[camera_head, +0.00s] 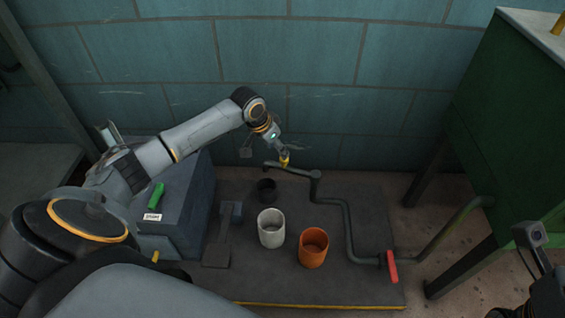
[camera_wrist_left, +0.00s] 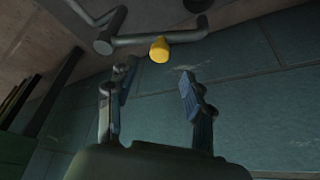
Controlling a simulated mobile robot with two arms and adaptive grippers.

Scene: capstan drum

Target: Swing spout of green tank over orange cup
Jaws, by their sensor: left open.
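The green tank (camera_head: 505,125) stands at the right. Its dark pipe spout (camera_head: 348,222) rises from the mat to a bend, and its short top arm (camera_head: 291,170) points left, with a yellow knob (camera_head: 285,160) on it. The orange cup (camera_head: 313,248) stands upright on the mat, in front of that arm and apart from it. My left gripper (camera_head: 276,150) is at the knob, open. In the left wrist view, the open fingers of my left gripper (camera_wrist_left: 157,72) are empty, and the yellow knob (camera_wrist_left: 160,49) lies just beyond their tips.
A white cup (camera_head: 271,229) stands left of the orange one, with a dark cup (camera_head: 266,190) behind it. A red handle (camera_head: 391,267) is on the low pipe. A grey box (camera_head: 190,190) with a green handle (camera_head: 155,196) stands at left. A teal wall (camera_head: 330,60) is behind.

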